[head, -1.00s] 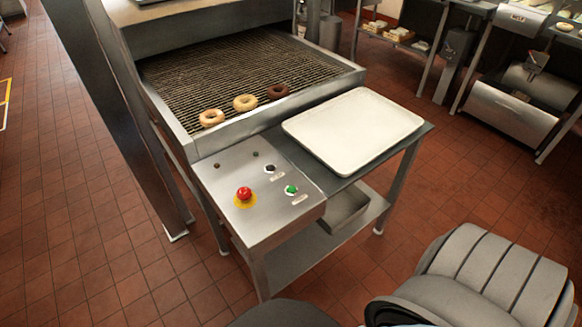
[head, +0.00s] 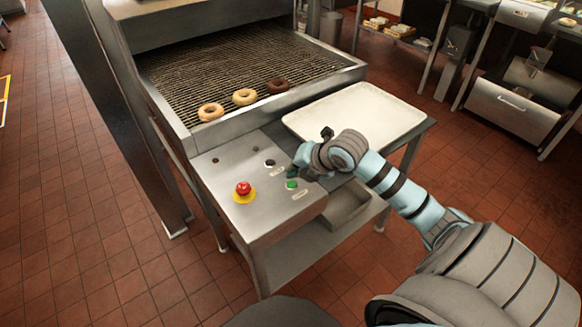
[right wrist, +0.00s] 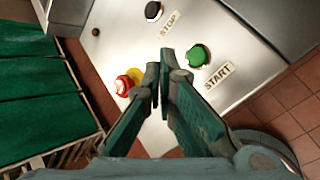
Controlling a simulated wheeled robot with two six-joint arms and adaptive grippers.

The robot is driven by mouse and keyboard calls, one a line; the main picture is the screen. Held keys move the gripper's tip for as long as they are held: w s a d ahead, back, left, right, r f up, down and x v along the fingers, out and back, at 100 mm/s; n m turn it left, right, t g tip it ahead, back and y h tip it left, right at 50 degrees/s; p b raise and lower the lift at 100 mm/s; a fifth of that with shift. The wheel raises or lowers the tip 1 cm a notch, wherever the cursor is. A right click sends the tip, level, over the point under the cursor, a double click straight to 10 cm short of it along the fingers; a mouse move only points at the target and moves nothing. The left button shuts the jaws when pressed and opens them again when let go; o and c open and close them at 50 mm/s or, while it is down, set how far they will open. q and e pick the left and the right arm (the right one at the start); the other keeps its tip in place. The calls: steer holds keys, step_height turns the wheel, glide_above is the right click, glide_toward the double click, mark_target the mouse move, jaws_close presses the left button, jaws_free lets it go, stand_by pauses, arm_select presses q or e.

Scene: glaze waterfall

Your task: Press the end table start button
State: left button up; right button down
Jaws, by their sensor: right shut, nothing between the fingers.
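The green start button (head: 292,184) sits on the sloped metal control panel (head: 228,222) of the end table. It also shows in the right wrist view (right wrist: 197,56) beside a label reading START. A black stop button (head: 269,162) and a red emergency button (head: 243,188) on a yellow base are on the same panel. My right gripper (head: 294,172) is shut and empty, just above the panel close to the green button. In the right wrist view its fingertips (right wrist: 160,72) point between the red and green buttons, nearer the green one. My left gripper is not in view.
A white tray (head: 362,117) lies on the end table right behind my right arm. The wire conveyor (head: 190,75) carries several donuts (head: 244,97) near its front edge. A green slatted surface (right wrist: 38,100) shows at left in the wrist view.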

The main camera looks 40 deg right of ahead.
steer(key=r+n, duration=0.1)
steer(key=w+d+r+n, duration=0.1)
steer(key=w+d+r, duration=0.1)
steer(key=r, duration=0.1)
steer(key=shift+w+d+n+t, duration=0.15)
steer(key=shift+d+n+t, duration=0.05)
steer(key=shift+n+t, duration=0.2)
steer(key=shift+f, duration=0.1)
steer(key=b, duration=0.8)
glide_above(294, 183)
step_height(294, 183, down, 8)
steer(key=shift+r, duration=0.15)
steer(key=shift+f, duration=0.5)
steer(key=shift+f, duration=0.4)
